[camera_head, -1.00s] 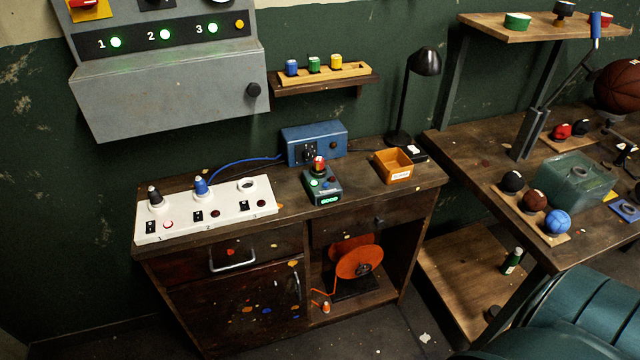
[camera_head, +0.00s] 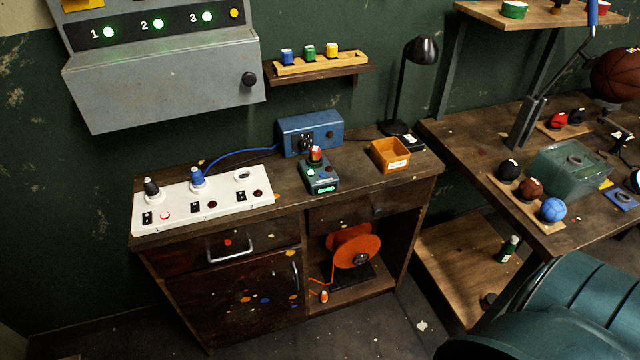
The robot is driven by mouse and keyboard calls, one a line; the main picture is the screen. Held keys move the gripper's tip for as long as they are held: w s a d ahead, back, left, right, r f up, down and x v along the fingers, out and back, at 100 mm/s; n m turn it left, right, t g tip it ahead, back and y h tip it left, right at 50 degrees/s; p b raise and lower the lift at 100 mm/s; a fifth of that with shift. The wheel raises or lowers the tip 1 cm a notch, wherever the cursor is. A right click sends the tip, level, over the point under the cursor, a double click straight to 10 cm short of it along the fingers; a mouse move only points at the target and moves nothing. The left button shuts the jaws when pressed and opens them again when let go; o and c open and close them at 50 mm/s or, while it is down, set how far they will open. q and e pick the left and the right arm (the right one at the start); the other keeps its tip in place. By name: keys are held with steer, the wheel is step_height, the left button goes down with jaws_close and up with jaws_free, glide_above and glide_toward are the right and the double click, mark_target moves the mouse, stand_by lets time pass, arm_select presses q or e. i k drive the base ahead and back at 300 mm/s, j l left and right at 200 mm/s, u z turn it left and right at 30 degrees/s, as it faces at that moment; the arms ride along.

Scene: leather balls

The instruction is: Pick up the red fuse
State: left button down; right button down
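The red fuse (camera_head: 315,153) stands upright on top of a small dark green device (camera_head: 320,176) on the workbench. Its top is red, with a paler band at the side. The device has a lit green display on its front. My left and right grippers are both out of view, and nothing is touching the fuse.
A white panel (camera_head: 220,204) with dark and blue plugs stands left of the device. A blue box (camera_head: 311,133) is behind it, an orange bin (camera_head: 390,155) to its right. A lamp (camera_head: 421,50) stands behind. A large teal rounded object (camera_head: 560,305) fills the lower right.

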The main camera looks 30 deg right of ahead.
mark_target(315, 151)
steer(key=l+z, duration=0.1)
steer(key=l, duration=0.4)
steer(key=i+l, duration=0.1)
steer(key=l, duration=0.35)
steer(key=i+l+z, duration=0.15)
steer(key=l, duration=0.85)
steer(key=i+l+z, duration=0.15)
steer(key=l, duration=0.3)
